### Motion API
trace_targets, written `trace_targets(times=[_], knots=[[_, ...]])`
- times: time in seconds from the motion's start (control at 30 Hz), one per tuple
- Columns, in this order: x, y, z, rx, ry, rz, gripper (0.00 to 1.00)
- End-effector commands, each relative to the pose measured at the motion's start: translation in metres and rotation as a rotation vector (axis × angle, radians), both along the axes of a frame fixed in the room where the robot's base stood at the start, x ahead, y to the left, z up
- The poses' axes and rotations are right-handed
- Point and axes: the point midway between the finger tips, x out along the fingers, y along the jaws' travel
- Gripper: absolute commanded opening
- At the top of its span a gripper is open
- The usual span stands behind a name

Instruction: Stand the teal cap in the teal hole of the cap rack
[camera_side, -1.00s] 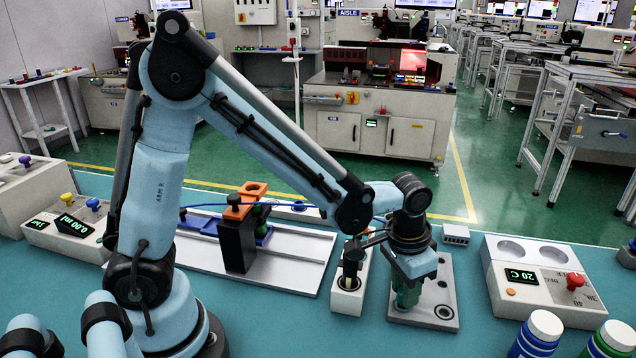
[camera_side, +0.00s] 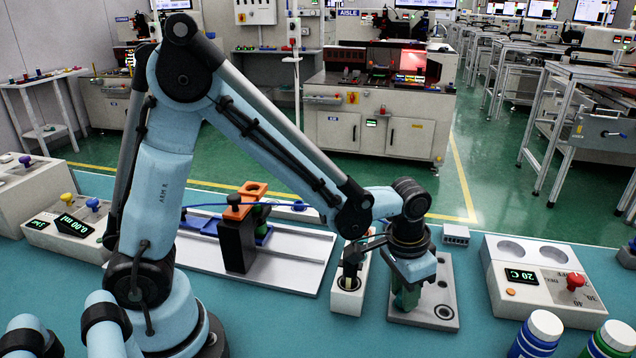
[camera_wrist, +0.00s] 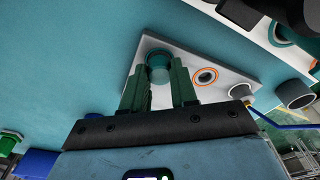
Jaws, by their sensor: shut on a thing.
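My gripper (camera_side: 405,297) is low over the cap rack (camera_side: 447,285), at the near-left part of its pale plate. In the wrist view the green fingers of my gripper (camera_wrist: 158,68) are shut on the teal cap (camera_wrist: 160,75), which shows between the fingertips. The cap is over a dark teal ring on the rack (camera_wrist: 222,84); I cannot tell whether it stands in the hole or just above it. In the side view the fingers hide the cap. An orange-ringed hole (camera_wrist: 205,76) and a grey-ringed hole (camera_wrist: 240,91) lie beside it, both empty-looking.
A narrow white holder (camera_side: 348,298) with a dark slot stands just left of the rack. A white console (camera_side: 540,280) with a green display and red knob is to the right. Two white-lidded bottles (camera_side: 545,325) stand at the front right. Teal table is clear in front.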

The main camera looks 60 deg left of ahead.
Motion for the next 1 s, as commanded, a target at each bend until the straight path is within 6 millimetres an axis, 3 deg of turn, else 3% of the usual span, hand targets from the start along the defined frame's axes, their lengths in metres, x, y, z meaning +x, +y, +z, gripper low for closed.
trace_targets(times=[0.83,0.87,1.0], knots=[[0.0,0.0,-0.0064,0.0,0.0,0.0,0.0],[-0.0001,0.0,-0.0062,0.0,0.0,0.0,0.32],[-0.0001,0.0,-0.0061,0.0,0.0,0.0,0.54]])
